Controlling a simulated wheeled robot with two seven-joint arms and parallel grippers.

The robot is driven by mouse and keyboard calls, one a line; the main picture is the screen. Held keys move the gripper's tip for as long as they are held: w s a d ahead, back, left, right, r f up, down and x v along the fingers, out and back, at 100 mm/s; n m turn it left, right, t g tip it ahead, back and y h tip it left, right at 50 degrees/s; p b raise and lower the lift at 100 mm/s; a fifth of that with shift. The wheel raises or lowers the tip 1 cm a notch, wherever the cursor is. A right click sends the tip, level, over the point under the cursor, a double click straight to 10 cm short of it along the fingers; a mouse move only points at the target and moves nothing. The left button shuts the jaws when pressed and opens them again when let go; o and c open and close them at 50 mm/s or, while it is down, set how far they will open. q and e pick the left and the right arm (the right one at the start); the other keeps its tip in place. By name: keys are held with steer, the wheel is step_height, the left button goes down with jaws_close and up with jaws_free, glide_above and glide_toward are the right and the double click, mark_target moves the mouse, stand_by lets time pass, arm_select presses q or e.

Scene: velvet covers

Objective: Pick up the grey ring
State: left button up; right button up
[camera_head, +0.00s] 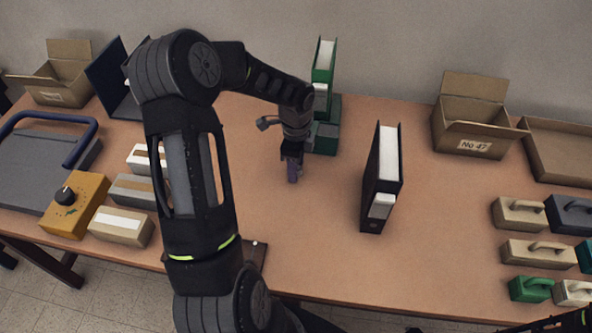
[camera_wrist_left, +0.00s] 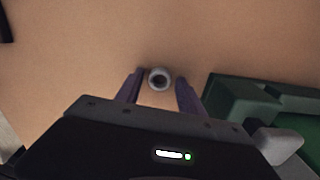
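The grey ring (camera_wrist_left: 159,79) lies on the wooden table in the left wrist view, small and round with a dark hole. My left gripper (camera_wrist_left: 160,84) is open, its two purple fingers apart on either side of the ring. I cannot tell whether either finger touches it. In the head view, my left gripper (camera_head: 292,174) points down at the table in front of the green binder. The ring cannot be made out there.
A green binder (camera_head: 323,75) and dark green block (camera_head: 328,138) stand close behind my left gripper. A black binder (camera_head: 381,180) stands to its right. Boxes and a yellow unit (camera_head: 74,205) are at left; handled blocks and a cardboard box (camera_head: 470,135) at right.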

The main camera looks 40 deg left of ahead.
arm_select(q)
jaws_close()
steer(key=shift+r, duration=0.1)
stand_by(0.4)
step_height(320, 180, up, 10)
steer(key=b, duration=0.1)
